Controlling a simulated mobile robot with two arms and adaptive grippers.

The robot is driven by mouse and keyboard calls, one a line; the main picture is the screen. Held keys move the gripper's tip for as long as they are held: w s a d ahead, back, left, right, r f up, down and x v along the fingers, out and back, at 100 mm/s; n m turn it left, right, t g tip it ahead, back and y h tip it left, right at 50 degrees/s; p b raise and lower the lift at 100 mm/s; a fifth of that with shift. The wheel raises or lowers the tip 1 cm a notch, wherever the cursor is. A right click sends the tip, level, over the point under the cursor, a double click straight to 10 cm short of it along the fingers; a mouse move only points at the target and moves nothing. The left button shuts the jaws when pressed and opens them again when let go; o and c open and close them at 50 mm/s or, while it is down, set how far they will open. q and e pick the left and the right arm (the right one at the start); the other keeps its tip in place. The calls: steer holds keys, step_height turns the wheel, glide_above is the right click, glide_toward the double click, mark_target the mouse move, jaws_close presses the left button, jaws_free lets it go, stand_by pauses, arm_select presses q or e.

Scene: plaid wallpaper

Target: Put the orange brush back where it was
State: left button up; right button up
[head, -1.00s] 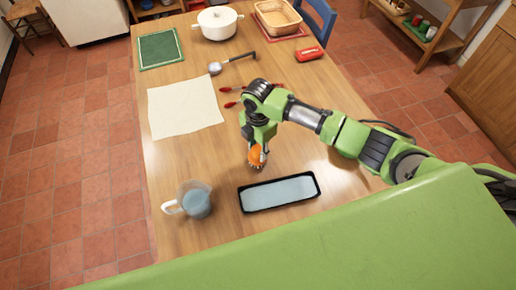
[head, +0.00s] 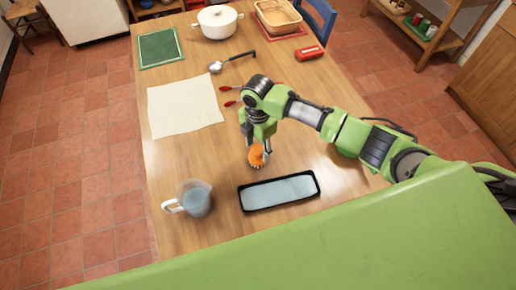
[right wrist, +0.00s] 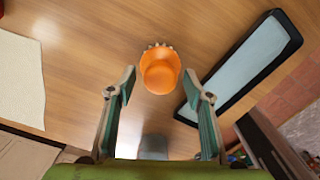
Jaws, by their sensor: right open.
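The orange brush (head: 257,155) stands on the wooden table, just behind the black tray. In the right wrist view the brush (right wrist: 160,72) shows its round orange top, with pale bristles peeking out at its far edge. My right gripper (head: 258,140) is directly above the brush, pointing down. In the wrist view its two fingers are spread wide on either side of the brush, with clear gaps, and hold nothing. My left gripper is not in view.
The black tray (head: 243,199) with a pale blue inside lies close in front of the brush. A cream cloth (head: 184,106), red-handled utensils (head: 229,103) and a ladle (head: 216,67) lie farther back.

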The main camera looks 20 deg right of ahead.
mark_target(258, 149)
step_height(258, 149, up, 11)
steer(key=b, duration=0.1)
stand_by(0.7)
